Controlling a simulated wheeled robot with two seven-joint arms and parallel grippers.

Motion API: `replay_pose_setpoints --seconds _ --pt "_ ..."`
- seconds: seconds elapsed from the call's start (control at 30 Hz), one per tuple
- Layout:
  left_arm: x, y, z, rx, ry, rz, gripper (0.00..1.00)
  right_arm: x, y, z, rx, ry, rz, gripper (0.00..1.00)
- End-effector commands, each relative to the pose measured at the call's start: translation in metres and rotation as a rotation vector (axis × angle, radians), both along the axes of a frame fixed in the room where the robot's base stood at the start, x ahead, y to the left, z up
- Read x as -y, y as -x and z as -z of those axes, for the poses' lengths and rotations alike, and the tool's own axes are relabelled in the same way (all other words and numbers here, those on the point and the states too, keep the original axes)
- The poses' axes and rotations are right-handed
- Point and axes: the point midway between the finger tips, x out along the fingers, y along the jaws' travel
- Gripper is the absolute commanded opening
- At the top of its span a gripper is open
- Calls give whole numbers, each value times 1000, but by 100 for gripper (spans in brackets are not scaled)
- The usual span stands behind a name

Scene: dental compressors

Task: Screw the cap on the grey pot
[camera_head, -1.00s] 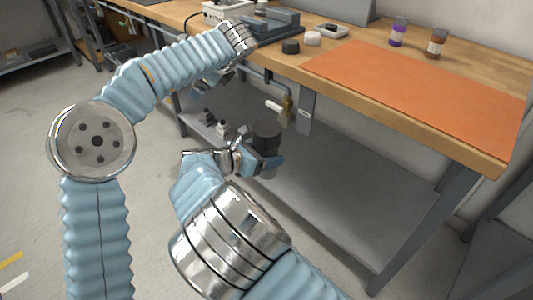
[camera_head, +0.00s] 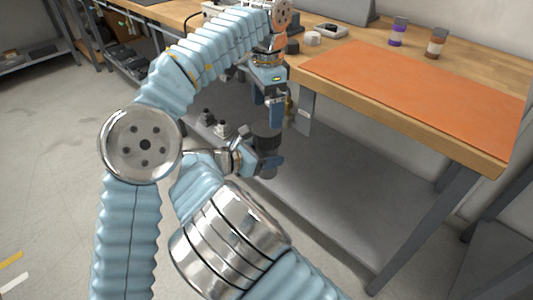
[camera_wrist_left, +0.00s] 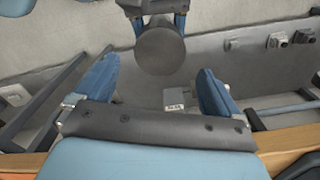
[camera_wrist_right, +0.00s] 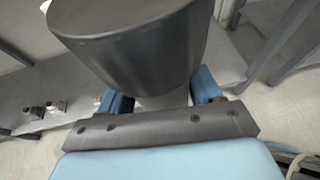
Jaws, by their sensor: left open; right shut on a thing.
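My right gripper (camera_head: 258,162) is shut on the grey pot (camera_head: 268,172), held upright in front of the workbench. The pot's light grey body also shows between the fingers in the right wrist view (camera_wrist_right: 163,101). A dark, wide cap (camera_head: 266,135) sits on top of the pot; I cannot tell how tightly. It looms large in the right wrist view (camera_wrist_right: 135,45) and shows as a round dark disc in the left wrist view (camera_wrist_left: 160,51). My left gripper (camera_head: 275,112) is open and empty, pointing down just above the cap, its fingers apart.
The wooden workbench carries an orange mat (camera_head: 415,95), a purple-banded bottle (camera_head: 398,34), a brown bottle (camera_head: 436,44), a black round piece (camera_head: 292,47) and a white one (camera_head: 313,38). A grey lower shelf (camera_head: 330,200) lies below. The bench's front edge is close to my left arm.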

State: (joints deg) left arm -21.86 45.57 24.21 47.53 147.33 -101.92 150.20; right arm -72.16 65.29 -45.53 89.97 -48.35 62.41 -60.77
Motion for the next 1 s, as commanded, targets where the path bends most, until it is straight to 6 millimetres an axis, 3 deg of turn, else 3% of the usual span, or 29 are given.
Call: replay_pose_setpoints --seconds 0.5,0.97,1.0 --pt "-1 0 67 -2 -1 0 97 0 0 -1 1 0 0 0" --pt "-1 -1 79 1 0 0 97 0 0 -1 1 0 0 0" --pt "-1 -1 79 1 0 0 91 0 0 -1 1 0 0 0"
